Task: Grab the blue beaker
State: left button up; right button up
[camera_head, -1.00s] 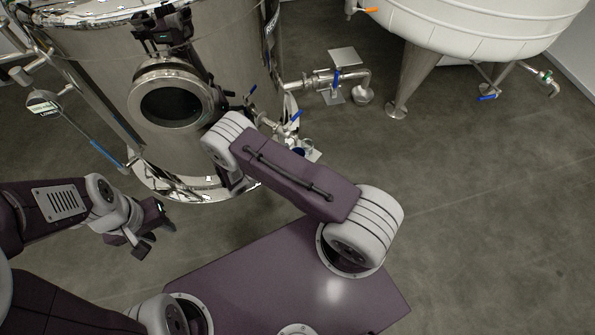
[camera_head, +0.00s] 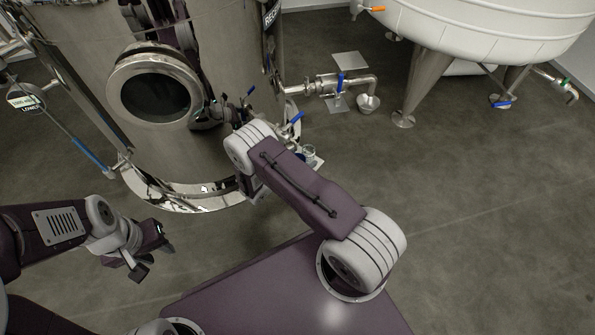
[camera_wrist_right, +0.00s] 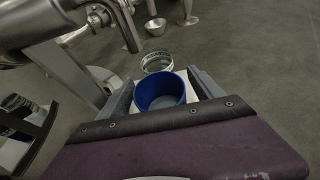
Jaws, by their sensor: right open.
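The blue beaker (camera_wrist_right: 161,92) stands upright in the right wrist view, its open top facing the camera. My right gripper (camera_wrist_right: 160,80) is open, with one finger on each side of the beaker; I cannot tell whether either finger touches it. My left gripper (camera_head: 152,259) is open and empty above the floor at the lower left of the head view.
A clear beaker with green markings (camera_wrist_right: 157,62) stands just beyond the blue one. A steel tank (camera_head: 215,120) with a round hatch (camera_head: 155,97) rises close by. Pipework with a blue-handled valve (camera_head: 340,82) lies behind. Open floor (camera_head: 480,210) is at the right.

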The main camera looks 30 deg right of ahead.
jog(key=shift+w+d+f, duration=0.15)
jog(key=shift+d+f, duration=0.05)
jog(key=shift+d, duration=0.15)
pick_arm(q)
jog(key=shift+f, duration=0.25)
pick_arm(e)
jog(key=shift+r, duration=0.1)
